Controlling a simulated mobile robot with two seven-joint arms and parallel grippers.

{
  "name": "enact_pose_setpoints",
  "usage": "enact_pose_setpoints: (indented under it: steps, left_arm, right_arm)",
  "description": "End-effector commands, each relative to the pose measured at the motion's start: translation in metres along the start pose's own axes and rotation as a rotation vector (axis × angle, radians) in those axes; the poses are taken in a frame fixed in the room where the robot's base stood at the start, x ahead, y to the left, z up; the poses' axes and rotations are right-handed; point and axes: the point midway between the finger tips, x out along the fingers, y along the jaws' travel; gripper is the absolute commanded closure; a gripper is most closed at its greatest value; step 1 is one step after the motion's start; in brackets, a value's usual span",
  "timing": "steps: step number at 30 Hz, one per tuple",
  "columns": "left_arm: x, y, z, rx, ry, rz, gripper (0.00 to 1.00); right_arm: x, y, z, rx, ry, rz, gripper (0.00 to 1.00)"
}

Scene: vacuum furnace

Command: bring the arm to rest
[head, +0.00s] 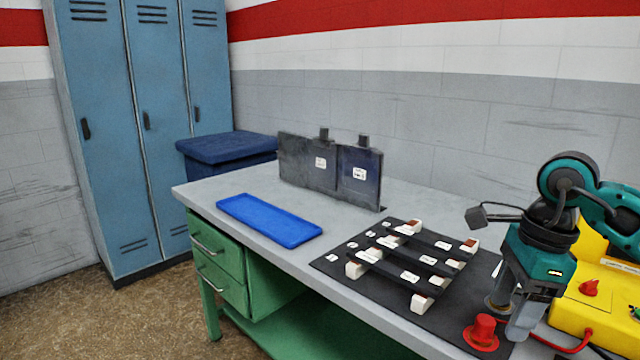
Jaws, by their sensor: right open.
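My right arm comes in from the right edge in teal and black. Its right gripper (511,312) points down over the right end of the black mat (335,267), with its fingers apart and nothing seen between them. A red knob-like piece (482,333) stands just left of and in front of the fingers. Whether the fingertips touch the mat cannot be told. My left gripper is out of view.
Dark bars on white blocks (422,303) lie on the mat. A yellow box (590,315) with red knobs is close right of the gripper. A blue tray (268,220) and two dark upright plates (330,165) stand farther left on the grey bench (205,190).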

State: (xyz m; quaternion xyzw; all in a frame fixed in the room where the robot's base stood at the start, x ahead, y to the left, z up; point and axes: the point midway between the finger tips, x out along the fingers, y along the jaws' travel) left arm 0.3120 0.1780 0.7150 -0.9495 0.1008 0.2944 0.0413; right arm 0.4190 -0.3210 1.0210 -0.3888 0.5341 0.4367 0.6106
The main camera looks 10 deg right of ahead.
Motion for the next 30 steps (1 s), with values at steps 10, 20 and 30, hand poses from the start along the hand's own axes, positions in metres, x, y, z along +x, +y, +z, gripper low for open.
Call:
enact_pose_setpoints:
  steps: [10, 20, 30]
  left_arm:
    - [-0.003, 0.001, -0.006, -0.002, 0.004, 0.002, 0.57]
    - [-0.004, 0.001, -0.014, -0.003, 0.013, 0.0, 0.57]
    - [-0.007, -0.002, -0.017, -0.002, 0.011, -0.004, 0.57]
  right_arm:
    - [0.058, 0.085, 0.165, 0.18, -0.767, 0.478, 0.36]
    - [0.042, 0.079, 0.224, 1.104, -1.473, 1.148, 0.36]
    - [0.199, 0.069, 0.122, -2.179, 1.251, -1.287, 0.36]
